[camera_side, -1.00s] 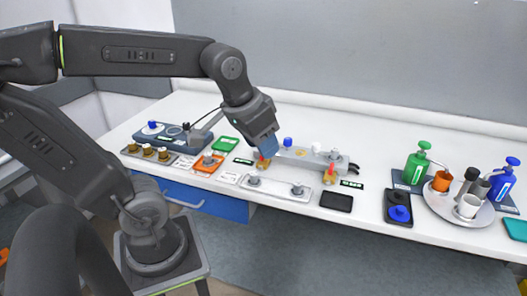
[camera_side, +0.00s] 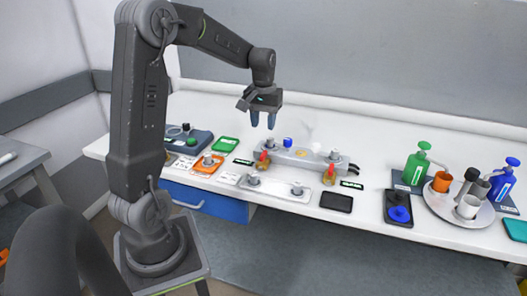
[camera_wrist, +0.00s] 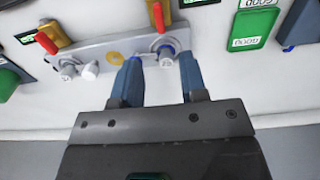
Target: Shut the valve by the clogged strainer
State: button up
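In the side view a grey block (camera_side: 300,156) carries a blue cap (camera_side: 287,142) and grey fittings. Two brass valves with red handles stand at its front, a left one (camera_side: 262,160) and a right one (camera_side: 328,175). The wrist view shows them reversed: the left valve (camera_wrist: 158,18) at top centre, the right one (camera_wrist: 52,38) at upper left. My gripper (camera_side: 263,126) hangs above the block's left end, fingers apart and empty. In the wrist view my gripper (camera_wrist: 154,62) has its blue fingers either side of a silver fitting (camera_wrist: 165,54), apparently above it. I cannot tell which strainer is clogged.
A white plate with grey knobs (camera_side: 275,188) lies in front of the block. A green tray (camera_side: 225,145) and an orange tray (camera_side: 207,165) are to the left. A black tray (camera_side: 336,202), pump bottles (camera_side: 416,166) and a round tray (camera_side: 436,204) are to the right.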

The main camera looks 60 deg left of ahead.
aim_at(264, 153)
notch_tip(264, 153, down, 10)
jog(key=shift+f, duration=0.15)
dwell(0.3)
grip_shut()
